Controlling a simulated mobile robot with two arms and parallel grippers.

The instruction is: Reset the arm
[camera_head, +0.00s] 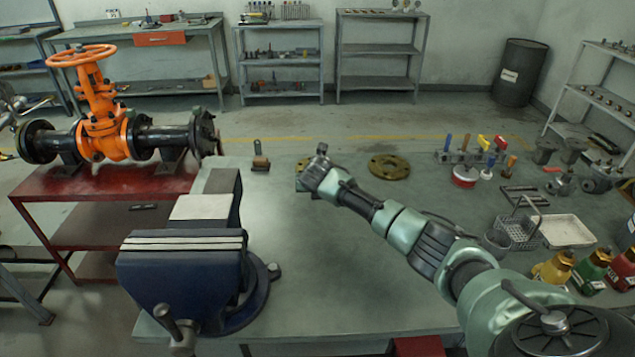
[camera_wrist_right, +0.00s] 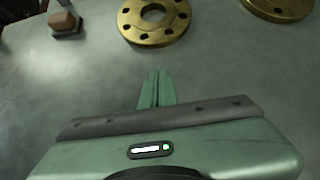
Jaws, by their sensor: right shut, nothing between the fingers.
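My right arm (camera_head: 405,230) reaches in from the lower right across the workbench in the head view. Its gripper (camera_head: 318,160) is above the bench top, in front of a brass flange that it partly hides. In the right wrist view the two green fingers of the right gripper (camera_wrist_right: 155,88) lie together, shut and empty. They point toward the brass flange (camera_wrist_right: 134,24), apart from it in the picture. My left gripper cannot be made out in either view.
On the bench (camera_head: 330,270) stand a blue vise (camera_head: 185,275), a second brass flange (camera_head: 389,167), a small brown block (camera_head: 260,163), a wire basket (camera_head: 517,232) and colored bottles (camera_head: 553,268). An orange gate valve (camera_head: 100,130) stands on a red table at left. The bench middle is clear.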

